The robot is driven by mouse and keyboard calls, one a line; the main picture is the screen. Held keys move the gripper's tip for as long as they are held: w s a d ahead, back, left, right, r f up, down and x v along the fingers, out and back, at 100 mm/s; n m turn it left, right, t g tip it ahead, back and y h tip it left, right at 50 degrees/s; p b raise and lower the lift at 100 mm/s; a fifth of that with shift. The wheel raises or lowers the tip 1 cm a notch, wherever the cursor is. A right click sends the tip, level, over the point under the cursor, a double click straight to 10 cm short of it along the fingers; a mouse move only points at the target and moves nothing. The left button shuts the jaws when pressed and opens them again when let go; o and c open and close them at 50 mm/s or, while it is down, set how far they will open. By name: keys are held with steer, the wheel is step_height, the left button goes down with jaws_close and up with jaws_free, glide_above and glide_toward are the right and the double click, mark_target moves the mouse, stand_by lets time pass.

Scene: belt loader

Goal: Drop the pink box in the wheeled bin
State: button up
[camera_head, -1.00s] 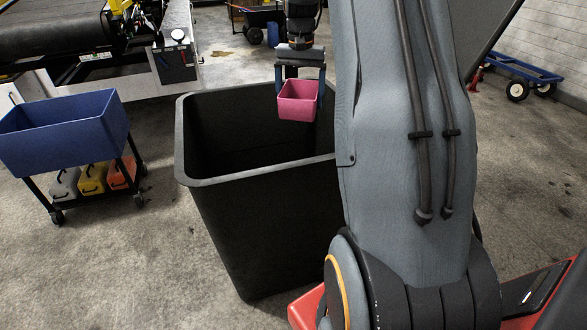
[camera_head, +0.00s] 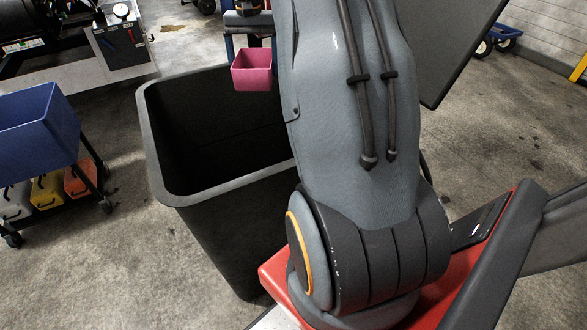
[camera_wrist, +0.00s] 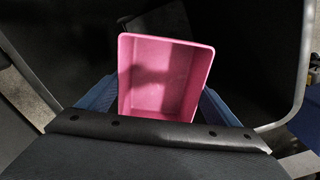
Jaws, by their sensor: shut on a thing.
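The pink box (camera_head: 252,70) is open-topped and hangs between the fingers of my gripper (camera_head: 250,50). In the head view it shows over the far part of the opening of the black wheeled bin (camera_head: 163,186). In the wrist view the pink box (camera_wrist: 163,78) is upright below the wrist, with a blue finger (camera_wrist: 97,96) on either side. The dark inside of the bin (camera_wrist: 245,60) lies around and beneath it. My arm hides the right part of the bin and part of the gripper. The bin's wheels are not in view.
A blue tub (camera_head: 38,130) on a small wheeled cart stands left of the bin, with grey, yellow and orange cases (camera_head: 80,178) below. A machine with a panel (camera_head: 122,45) is behind. A blue trolley (camera_head: 497,40) stands far right. Concrete floor is clear at front left.

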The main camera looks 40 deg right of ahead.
steer(key=shift+f+b, duration=1.1)
steer(key=shift+f, duration=0.7)
steer(key=o, duration=1)
steer(key=shift+r, duration=0.15)
step_height(320, 180, up, 8)
steer(key=shift+f+b, duration=0.2)
steer(key=shift+b, duration=0.85)
